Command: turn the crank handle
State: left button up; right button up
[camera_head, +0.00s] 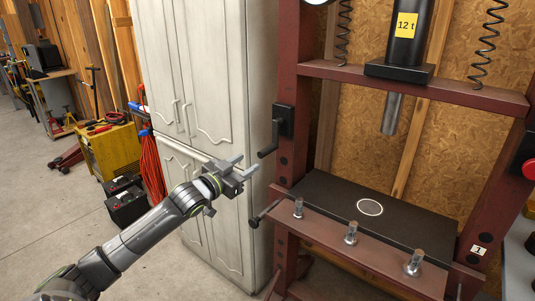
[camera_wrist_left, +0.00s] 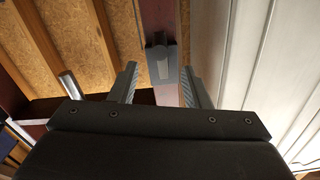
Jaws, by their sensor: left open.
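The crank handle (camera_head: 268,152) is a dark crank arm with a grip, on a black box (camera_head: 283,121) on the left post of the dark red press. My left gripper (camera_head: 243,165) is open and empty, left of the crank and slightly lower, in front of the cabinet. Its fingers point towards the press post, apart from the crank. In the left wrist view, a dark grey piece (camera_wrist_left: 163,62), seemingly the crank, shows between and beyond the two open fingers (camera_wrist_left: 159,70). My right gripper is not in view.
The white cabinet (camera_head: 205,75) stands close behind my left arm. A second dark lever (camera_head: 263,214) sticks out lower on the press. Several metal pins, one of them (camera_head: 351,232), stand along the press bed's front (camera_head: 330,205). Open floor (camera_head: 60,215) lies at left.

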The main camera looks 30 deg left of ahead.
aim_at(267, 150)
pick_arm(q)
jog(key=w, duration=0.3)
jog(key=w+b, duration=0.1)
jog(key=w, duration=0.3)
jog(key=w+d, duration=0.1)
jog(key=w, duration=0.3)
jog(key=shift+s, duration=0.1)
jog(key=shift+c, duration=0.4)
grip_shut()
